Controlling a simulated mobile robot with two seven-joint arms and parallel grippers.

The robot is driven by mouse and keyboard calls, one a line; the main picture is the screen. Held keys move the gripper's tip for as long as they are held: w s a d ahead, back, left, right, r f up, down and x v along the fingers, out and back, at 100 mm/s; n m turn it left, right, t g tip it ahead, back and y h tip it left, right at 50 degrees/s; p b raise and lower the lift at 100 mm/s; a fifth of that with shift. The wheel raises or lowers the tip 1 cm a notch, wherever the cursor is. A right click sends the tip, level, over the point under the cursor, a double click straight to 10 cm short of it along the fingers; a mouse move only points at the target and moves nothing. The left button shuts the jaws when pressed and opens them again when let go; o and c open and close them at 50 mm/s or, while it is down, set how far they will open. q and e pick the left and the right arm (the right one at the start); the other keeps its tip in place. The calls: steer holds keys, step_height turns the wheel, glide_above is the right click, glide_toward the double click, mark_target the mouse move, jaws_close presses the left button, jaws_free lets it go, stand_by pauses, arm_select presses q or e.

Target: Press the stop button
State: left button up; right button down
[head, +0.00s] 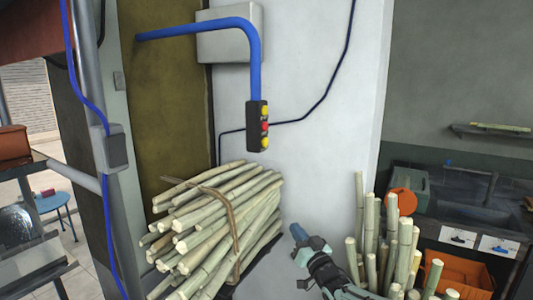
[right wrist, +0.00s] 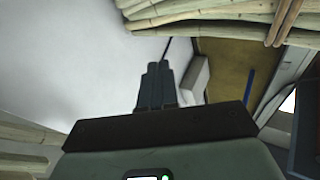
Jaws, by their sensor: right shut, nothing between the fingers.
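A black control box (head: 257,126) hangs from the end of a blue pipe in the head view. It has a red button (head: 265,127) in the middle, with a yellow button (head: 265,111) above and another yellow one (head: 265,143) below. My right gripper (head: 298,231) is below and to the right of the box, clear of it, with its fingers pointing up and left. It is shut and empty; its closed fingers also show in the right wrist view (right wrist: 155,85). The control box does not show in the right wrist view. My left gripper is not in view.
A tied bundle of sugarcane (head: 215,225) lies left of my right gripper, below the box. Upright canes (head: 362,225) stand close on its right. The blue pipe (head: 252,65) runs above the box. White wall lies behind, with open space between gripper and box.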

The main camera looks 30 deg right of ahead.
mark_target(265, 126)
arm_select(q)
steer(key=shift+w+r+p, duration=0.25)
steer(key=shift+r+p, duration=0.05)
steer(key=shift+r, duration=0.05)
arm_select(e)
steer(key=s+a+r+n+t+y, duration=0.1)
steer(key=s+r+n+t+y, duration=0.1)
steer(key=r, duration=0.8)
steer(key=s+a+r+n+t+y, duration=0.2)
steer(key=s+r+n+y, duration=0.1)
steer(key=r, duration=0.7)
steer(key=s+a+r+n+t+y, duration=0.1)
steer(key=s+r+n, duration=0.3)
steer(key=r, duration=0.7)
steer(key=shift+s+a+n+t+y, duration=0.2)
steer(key=shift+s+n+t+y, duration=0.2)
steer(key=shift+s+y, duration=0.5)
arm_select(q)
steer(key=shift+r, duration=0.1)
arm_select(e)
steer(key=shift+r+h, duration=0.1)
steer(key=shift+h, duration=0.3)
